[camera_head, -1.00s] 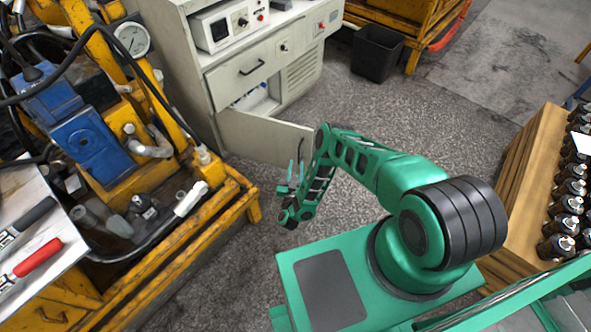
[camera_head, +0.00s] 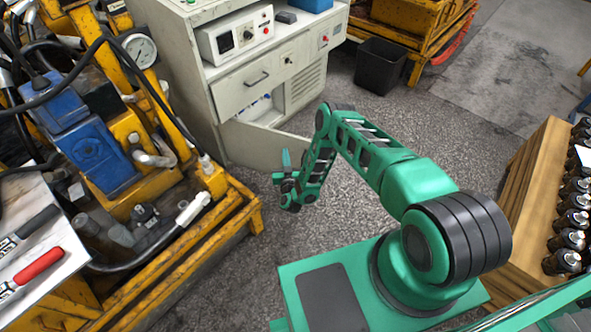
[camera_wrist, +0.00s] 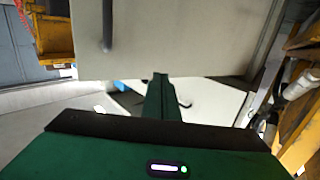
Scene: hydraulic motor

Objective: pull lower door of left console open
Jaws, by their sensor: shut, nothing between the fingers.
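The lower door (camera_head: 255,143) of the left console (camera_head: 205,105) stands swung outward, with the opening behind it partly visible. A pale panel, which looks like the door (camera_wrist: 185,40), fills the top there, with a dark upright handle (camera_wrist: 107,25). Whether the fingers touch the door cannot be told.
A closed drawer (camera_head: 240,88) sits above the opening. A yellow machine frame (camera_head: 215,220) stands left of my gripper. A black bin (camera_head: 381,66) is beyond the console, and a wooden bench with bottles (camera_head: 535,175) is at right. The floor between is clear.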

